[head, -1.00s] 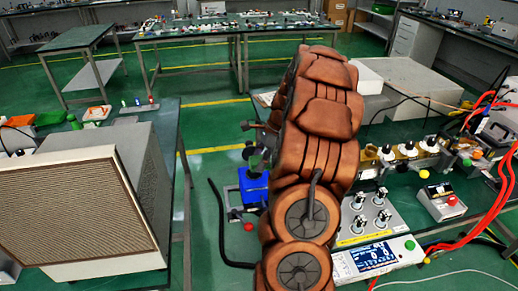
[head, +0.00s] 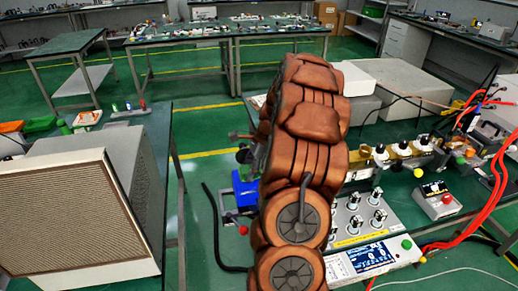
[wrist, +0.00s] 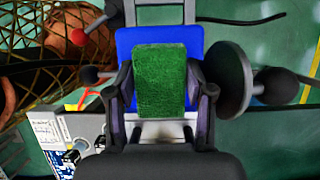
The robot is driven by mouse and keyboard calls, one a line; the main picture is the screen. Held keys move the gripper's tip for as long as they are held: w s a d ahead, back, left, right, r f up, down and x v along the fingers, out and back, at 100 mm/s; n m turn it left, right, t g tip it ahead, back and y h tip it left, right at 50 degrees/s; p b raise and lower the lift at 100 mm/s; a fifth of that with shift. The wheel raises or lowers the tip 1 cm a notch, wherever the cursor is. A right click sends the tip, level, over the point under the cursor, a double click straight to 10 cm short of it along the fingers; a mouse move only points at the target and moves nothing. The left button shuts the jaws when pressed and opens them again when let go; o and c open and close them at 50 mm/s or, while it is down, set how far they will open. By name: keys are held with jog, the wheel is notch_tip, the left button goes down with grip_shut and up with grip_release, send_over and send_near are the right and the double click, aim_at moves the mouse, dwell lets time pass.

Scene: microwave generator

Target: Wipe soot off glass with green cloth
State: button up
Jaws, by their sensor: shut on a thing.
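The green cloth (wrist: 160,80) is a thick rectangular pad in the middle of the wrist view. My gripper (wrist: 166,88) has its dark fingers on either side of the cloth and is shut on it. A blue panel (wrist: 125,42) lies behind the cloth, and blue also shows beside my arm in the head view (head: 245,188). I cannot tell whether the cloth touches it. I cannot make out the glass or any soot. My copper-coloured arm hides much of the work area in the head view.
A grey disc (wrist: 228,80) is close on the right in the wrist view, and a wire lattice (wrist: 30,45) is at left. In the head view, a large box with a mesh front (head: 70,220) stands left. A display unit (head: 372,258) and red cables (head: 490,205) are right.

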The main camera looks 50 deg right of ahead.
jog(key=shift+s+d+r, duration=0.15)
jog(key=shift+s+d, duration=0.3)
jog(key=shift+d, duration=0.15)
jog(key=shift+r+p, duration=1.55)
jog(key=shift+r, duration=2.45)
jog(key=shift+s, duration=0.1)
